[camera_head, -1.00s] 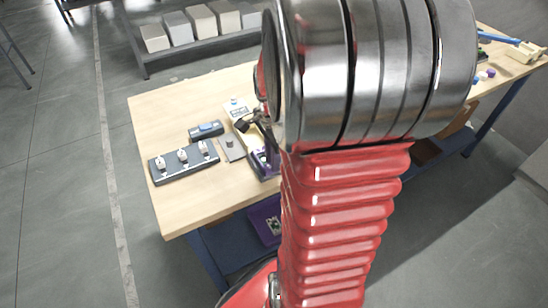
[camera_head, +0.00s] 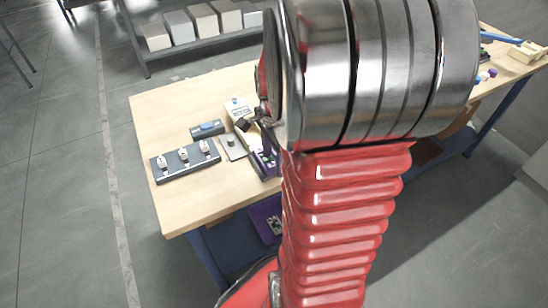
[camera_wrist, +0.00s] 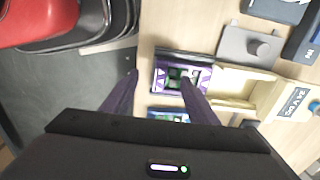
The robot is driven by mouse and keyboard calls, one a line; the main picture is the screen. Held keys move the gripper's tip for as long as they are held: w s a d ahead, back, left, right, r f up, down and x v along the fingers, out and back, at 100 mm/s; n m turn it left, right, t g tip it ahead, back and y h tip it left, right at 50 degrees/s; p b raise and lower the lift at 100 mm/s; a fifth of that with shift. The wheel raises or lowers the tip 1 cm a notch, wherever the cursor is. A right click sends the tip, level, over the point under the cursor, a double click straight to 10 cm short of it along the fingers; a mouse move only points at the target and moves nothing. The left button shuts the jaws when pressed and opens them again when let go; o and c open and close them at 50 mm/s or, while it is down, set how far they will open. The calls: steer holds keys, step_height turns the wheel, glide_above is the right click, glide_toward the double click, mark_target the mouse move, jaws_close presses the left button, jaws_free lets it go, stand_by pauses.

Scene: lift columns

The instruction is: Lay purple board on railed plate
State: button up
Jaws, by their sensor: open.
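A purple piece with dark and green parts (camera_wrist: 180,74), which looks like the purple board, sits at the table's edge in the wrist view. It also shows in the head view (camera_head: 262,163), partly behind my arm. My gripper (camera_wrist: 160,80) is open; its two dark purple-tinted fingers point toward this piece, the right one overlapping it in the picture. Whether they touch cannot be told. A cream-coloured tray-like part (camera_wrist: 245,88) with raised sides and a "24 V DC" label lies right of it. I cannot tell for certain which part is the railed plate.
A grey plate with a knob (camera_wrist: 248,46) and a dark block with three knobs (camera_head: 185,160) lie on the wooden table (camera_head: 200,205). A purple item (camera_head: 266,218) is on the lower shelf. The table's left front is clear.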

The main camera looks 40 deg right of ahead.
steer(key=shift+r, duration=0.1)
steer(key=shift+r, duration=2.95)
steer(key=shift+n, duration=0.8)
steer(key=n, duration=0.2)
steer(key=shift+s+a+f+n, duration=0.2)
steer(key=shift+s+f+n, duration=0.1)
steer(key=shift+f, duration=0.1)
steer(key=s+a+r+n+t, duration=0.1)
steer(key=a+r+n+t, duration=0.1)
steer(key=a+r+n, duration=0.3)
steer(key=s+a+r+n+t, duration=0.2)
steer(key=a+r+n, duration=0.3)
steer(key=a+n, duration=0.7)
steer(key=a+t, duration=0.1)
steer(key=a, duration=0.4)
steer(key=shift+s+a+r+t, duration=0.15)
steer(key=shift+s+t, duration=0.05)
steer(key=shift+t, duration=0.1)
